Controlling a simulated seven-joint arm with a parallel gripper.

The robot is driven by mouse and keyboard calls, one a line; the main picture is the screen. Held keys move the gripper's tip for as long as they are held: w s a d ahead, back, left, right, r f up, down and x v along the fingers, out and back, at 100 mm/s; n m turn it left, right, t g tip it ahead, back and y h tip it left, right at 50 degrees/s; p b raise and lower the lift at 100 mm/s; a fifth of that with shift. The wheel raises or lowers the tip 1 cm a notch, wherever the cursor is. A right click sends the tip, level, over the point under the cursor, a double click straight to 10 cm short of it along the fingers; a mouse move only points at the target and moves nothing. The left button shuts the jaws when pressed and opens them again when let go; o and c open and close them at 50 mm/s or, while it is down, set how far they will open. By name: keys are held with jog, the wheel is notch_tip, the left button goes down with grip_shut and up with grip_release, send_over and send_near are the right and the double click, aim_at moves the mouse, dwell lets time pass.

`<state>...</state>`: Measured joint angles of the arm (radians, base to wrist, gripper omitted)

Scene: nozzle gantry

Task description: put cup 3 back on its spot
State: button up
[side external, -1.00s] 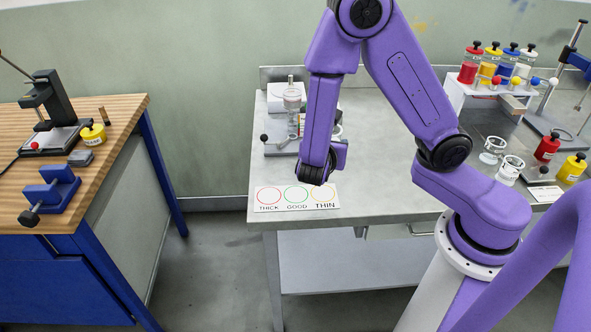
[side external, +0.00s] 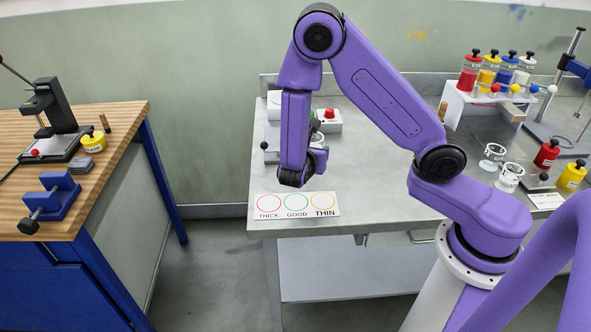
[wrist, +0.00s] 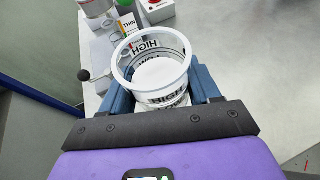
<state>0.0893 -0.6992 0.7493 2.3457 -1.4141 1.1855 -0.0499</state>
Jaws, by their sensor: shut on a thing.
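In the wrist view my gripper (wrist: 157,95) is shut on a clear cup (wrist: 153,62) with HIGH and LOW lettering on its wall. The cup is upright between the blue fingers, and its inside looks white at the bottom. No number is readable on it. In the side external view my wrist (side external: 297,150) is above the grey bench, behind the THICK/GOOD/THIN card, and hides most of the held cup. Two similar clear cups stand at the right of the bench, one farther back (side external: 494,152) and one nearer (side external: 510,176). I cannot tell which spot belongs to cup 3.
The card (side external: 297,206) with three coloured rings lies at the bench's front left. A box with a red button (side external: 330,120) stands behind my wrist. Red (side external: 546,153) and yellow (side external: 571,175) jars and a white bottle rack (side external: 462,98) are at right. The middle bench is clear.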

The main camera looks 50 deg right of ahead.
jog(key=w+f, duration=0.2)
jog(key=f, duration=0.1)
jog(key=w+f, duration=0.3)
jog(key=shift+w+d, duration=0.2)
jog(key=shift+w, duration=0.05)
jog(key=shift+w+f, duration=0.1)
jog(key=shift+f, duration=1.55)
jog(key=o, duration=1)
jog(key=shift+f, duration=0.1)
jog(key=shift+o, duration=0.2)
